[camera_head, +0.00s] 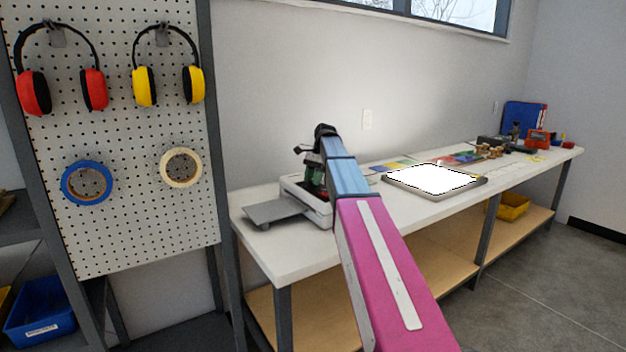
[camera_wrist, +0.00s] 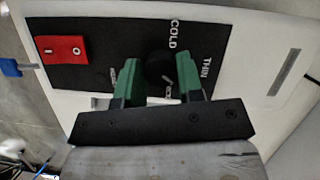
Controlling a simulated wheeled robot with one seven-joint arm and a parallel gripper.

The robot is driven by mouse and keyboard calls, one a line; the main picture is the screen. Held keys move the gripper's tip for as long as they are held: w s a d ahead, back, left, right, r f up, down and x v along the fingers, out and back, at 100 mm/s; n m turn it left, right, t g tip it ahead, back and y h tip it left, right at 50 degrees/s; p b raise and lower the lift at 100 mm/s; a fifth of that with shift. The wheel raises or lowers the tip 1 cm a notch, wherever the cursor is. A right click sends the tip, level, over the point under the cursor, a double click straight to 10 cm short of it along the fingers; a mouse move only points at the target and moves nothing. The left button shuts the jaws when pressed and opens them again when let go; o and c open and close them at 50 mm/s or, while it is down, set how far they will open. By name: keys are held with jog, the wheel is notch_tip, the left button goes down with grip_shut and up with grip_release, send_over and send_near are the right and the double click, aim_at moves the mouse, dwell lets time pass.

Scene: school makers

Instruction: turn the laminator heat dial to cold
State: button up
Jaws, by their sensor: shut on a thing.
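The laminator (camera_head: 308,201) is a white machine with a grey tray on the left end of the white bench. In the wrist view its black control panel (camera_wrist: 90,30) carries a round black heat dial (camera_wrist: 157,62). The label COLD is printed above the dial and THIN to its upper right; other markings are partly hidden by the fingers. My gripper (camera_wrist: 157,70) has its two green fingers on either side of the dial, shut on it. In the head view my arm hides the dial, and the gripper (camera_head: 316,177) shows above the laminator.
A red rocker switch (camera_wrist: 61,48) sits left of the dial on the panel. A bright light pad (camera_head: 433,179) lies further right on the bench, with coloured sheets behind it. A pegboard (camera_head: 125,130) with ear defenders and tape rolls stands at the left.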

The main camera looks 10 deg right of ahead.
jog(key=shift+n, duration=0.5)
jog(key=o, duration=0.9)
jog(key=shift+w, duration=0.1)
